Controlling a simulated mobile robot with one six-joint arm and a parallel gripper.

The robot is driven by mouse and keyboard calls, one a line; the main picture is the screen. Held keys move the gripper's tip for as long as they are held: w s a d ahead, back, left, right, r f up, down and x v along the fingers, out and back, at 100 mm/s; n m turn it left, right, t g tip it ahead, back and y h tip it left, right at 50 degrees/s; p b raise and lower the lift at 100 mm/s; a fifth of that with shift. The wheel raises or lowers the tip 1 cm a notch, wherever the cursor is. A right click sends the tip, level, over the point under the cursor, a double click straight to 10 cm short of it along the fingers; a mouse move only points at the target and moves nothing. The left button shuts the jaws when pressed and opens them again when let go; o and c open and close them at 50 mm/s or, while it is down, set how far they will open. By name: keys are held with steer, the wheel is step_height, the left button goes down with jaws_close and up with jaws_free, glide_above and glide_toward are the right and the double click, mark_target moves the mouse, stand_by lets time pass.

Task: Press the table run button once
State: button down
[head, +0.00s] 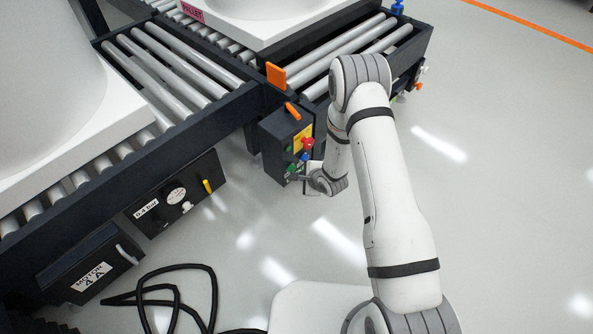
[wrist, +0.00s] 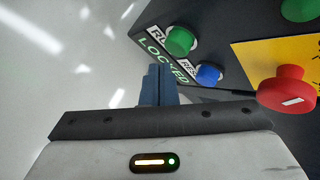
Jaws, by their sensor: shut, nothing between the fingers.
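The dark control box (head: 272,143) hangs at the conveyor corner. In the wrist view, a green button (wrist: 180,41) has a partly hidden label starting "RU", and a blue button (wrist: 209,75) sits beside it. A second green button (wrist: 300,8) is cut off at the top right. Which green button is the table run button cannot be read. My gripper (wrist: 158,72) is shut and empty, its fingertips over the "LOCKED" label area, below and left of the "RU" button and seemingly apart from it. In the head view my gripper (head: 293,179) is at the box's lower front.
A red mushroom button (wrist: 287,88) on a yellow plate (wrist: 258,56) stands close to the right of the blue button. Roller conveyors (head: 165,70) carry large white tanks behind the box. A black cable (head: 165,290) lies on the floor. The floor at right (head: 500,200) is clear.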

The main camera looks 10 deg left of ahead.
steer(key=shift+s+d+p, duration=0.25)
steer(key=shift+s+d, duration=0.7)
steer(key=shift+d, duration=0.25)
steer(key=shift+s+d+p, duration=0.25)
steer(key=shift+s+d, duration=0.65)
steer(key=shift+d, duration=0.25)
steer(key=d+r+n+h+p, duration=0.25)
steer(key=d+r+p, duration=0.2)
steer(key=r, duration=0.95)
steer(key=d+r+n+h+p, duration=0.1)
steer(key=d+r+n+p, duration=0.35)
steer(key=r, duration=0.95)
steer(key=d+r+n+h+p, duration=0.15)
steer(key=r+p, duration=0.45)
steer(key=r, duration=0.8)
steer(key=s+d+r+n+g+p, duration=0.2)
steer(key=s+r+p, duration=0.5)
steer(key=s+r, duration=0.5)
steer(key=s+d+r+n+g+p, duration=0.2)
steer(key=s+r+n+p, duration=0.3)
steer(key=s+r, duration=0.7)
step_height(320, 180, up, 6)
steer(key=shift+d+r+h+p, duration=0.1)
steer(key=shift+d+h+p, duration=0.25)
steer(key=shift+p, duration=0.6)
